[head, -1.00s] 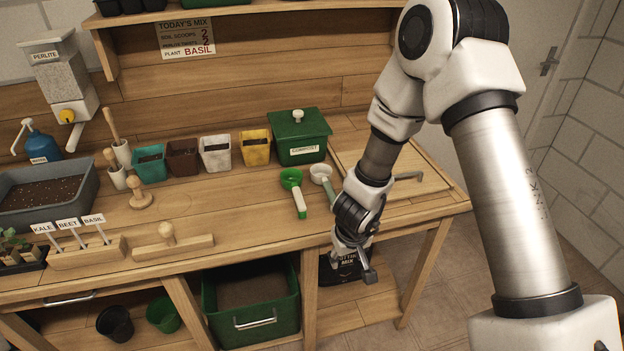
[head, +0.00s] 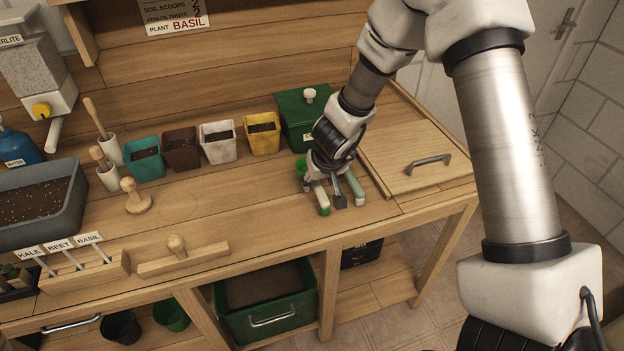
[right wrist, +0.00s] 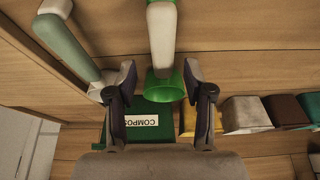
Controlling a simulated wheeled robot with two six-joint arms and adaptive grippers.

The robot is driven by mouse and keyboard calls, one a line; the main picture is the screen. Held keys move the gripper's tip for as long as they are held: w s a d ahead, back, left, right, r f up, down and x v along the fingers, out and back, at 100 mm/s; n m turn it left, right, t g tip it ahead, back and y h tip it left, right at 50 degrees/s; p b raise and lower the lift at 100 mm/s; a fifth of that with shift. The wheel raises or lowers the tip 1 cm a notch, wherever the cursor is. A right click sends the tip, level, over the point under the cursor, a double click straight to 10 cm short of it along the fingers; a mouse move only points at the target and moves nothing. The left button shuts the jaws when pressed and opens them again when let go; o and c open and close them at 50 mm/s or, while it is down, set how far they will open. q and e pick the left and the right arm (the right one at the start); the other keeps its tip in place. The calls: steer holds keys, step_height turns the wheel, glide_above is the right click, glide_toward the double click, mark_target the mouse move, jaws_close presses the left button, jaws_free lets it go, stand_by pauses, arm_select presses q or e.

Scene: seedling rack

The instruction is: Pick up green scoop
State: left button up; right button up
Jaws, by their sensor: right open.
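The green scoop lies on the bench; in the head view its green bowl (head: 301,167) is partly hidden by my right gripper, and its white handle (head: 321,195) points to the front edge. My right gripper (head: 338,194) is low over the bench beside that handle. In the right wrist view the gripper (right wrist: 163,98) is open and empty. The scoop's bowl (right wrist: 165,87) shows between the fingers, and its handle (right wrist: 161,28) runs to the top of the picture. I cannot tell how far above it the fingers are. My left gripper is not in view.
A second scoop with a pale green handle (head: 354,186) lies close on the right; its handle (right wrist: 68,45) passes near one finger in the right wrist view. The green compost box (head: 297,110) stands behind. A wooden board with a handle (head: 410,158) lies right.

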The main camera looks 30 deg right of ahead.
mark_target(317, 183)
steer(key=x, duration=0.2)
steer(key=b+x, duration=0.1)
steer(key=shift+w+a+f, duration=0.15)
steer(key=shift+w+f, duration=0.1)
steer(key=shift+w, duration=0.15)
steer(key=shift+r, duration=0.2)
steer(key=shift+s, duration=0.2)
steer(key=c, duration=0.3)
steer(key=shift+r, duration=0.1)
steer(key=c, duration=0.7)
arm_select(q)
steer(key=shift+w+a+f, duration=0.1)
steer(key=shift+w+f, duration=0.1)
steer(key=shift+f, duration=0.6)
